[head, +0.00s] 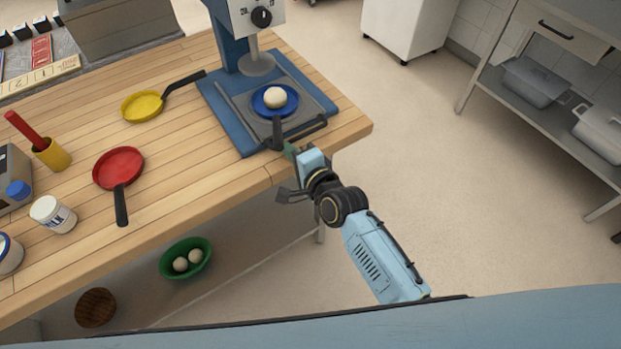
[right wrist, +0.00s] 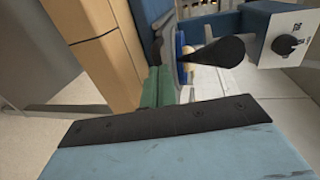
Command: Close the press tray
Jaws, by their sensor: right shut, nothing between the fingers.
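The press (head: 230,30) is blue with a white dial panel and stands at the far end of the wooden table. Its grey press tray (head: 245,112) is out in front of the round press head (head: 257,64), with a dark bar handle (head: 302,133) on its near side. A blue pan (head: 262,108) with a pale dough ball (head: 275,97) sits on the tray, its black handle toward me. My right gripper (head: 290,151) is shut and empty, close to the tray's near edge; whether it touches is unclear. Its green fingers (right wrist: 158,88) show in the right wrist view. My left gripper is out of view.
A yellow pan (head: 143,106), a red pan (head: 118,168) and a milk tub (head: 52,214) stand on the table (head: 200,150). A green bowl (head: 186,259) is below. Open floor lies right of the table, before a metal shelf (head: 535,105).

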